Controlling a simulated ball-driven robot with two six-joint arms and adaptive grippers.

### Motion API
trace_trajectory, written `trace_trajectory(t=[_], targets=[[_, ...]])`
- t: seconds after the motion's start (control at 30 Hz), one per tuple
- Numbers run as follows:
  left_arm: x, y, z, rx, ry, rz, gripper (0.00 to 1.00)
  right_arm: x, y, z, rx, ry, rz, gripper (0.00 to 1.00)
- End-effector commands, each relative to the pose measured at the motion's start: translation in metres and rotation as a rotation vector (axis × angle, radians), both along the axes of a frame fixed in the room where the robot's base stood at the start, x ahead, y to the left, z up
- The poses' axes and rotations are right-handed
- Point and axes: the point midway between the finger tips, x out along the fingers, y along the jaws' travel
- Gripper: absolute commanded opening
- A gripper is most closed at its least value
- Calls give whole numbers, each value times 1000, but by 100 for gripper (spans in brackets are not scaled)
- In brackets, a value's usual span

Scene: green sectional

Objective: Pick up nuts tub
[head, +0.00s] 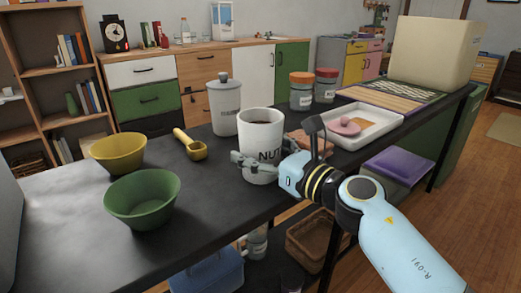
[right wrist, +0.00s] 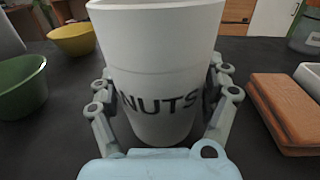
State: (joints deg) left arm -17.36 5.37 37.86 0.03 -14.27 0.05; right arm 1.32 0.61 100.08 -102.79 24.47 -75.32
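The nuts tub (head: 260,132) is a white, open-topped cup with dark "NUTS" lettering. It stands upright near the front edge of the dark counter in the head view. It also fills the middle of the right wrist view (right wrist: 155,60). My right gripper (head: 258,166) reaches it from the right and front. In the right wrist view its fingers (right wrist: 160,105) sit on both sides of the tub, against its walls at the height of the lettering. I cannot tell from these frames whether the tub is lifted off the counter. My left gripper is not in view.
A green bowl (head: 141,205), a yellow bowl (head: 118,158) and a yellow scoop (head: 193,147) lie left of the tub. A lidded canister (head: 225,112) stands close behind it. An orange-brown block (head: 318,141) and a white tray (head: 372,130) are to the right. Two jars stand farther back.

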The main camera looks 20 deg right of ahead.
Motion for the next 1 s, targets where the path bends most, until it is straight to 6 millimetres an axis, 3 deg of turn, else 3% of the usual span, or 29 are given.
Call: trace_trajectory(t=[0.03, 0.37, 0.73, 1.0], targets=[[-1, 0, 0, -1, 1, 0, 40, 0, 0, 0, 0, 0, 0, 73], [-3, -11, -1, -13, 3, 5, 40, 0, 0, 0, 0, 0, 0, 29], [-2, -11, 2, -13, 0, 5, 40, 0, 0, 5, 0, -2, 0, 28], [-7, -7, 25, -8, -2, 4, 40, 0, 0, 43, 0, -7, 0, 28]])
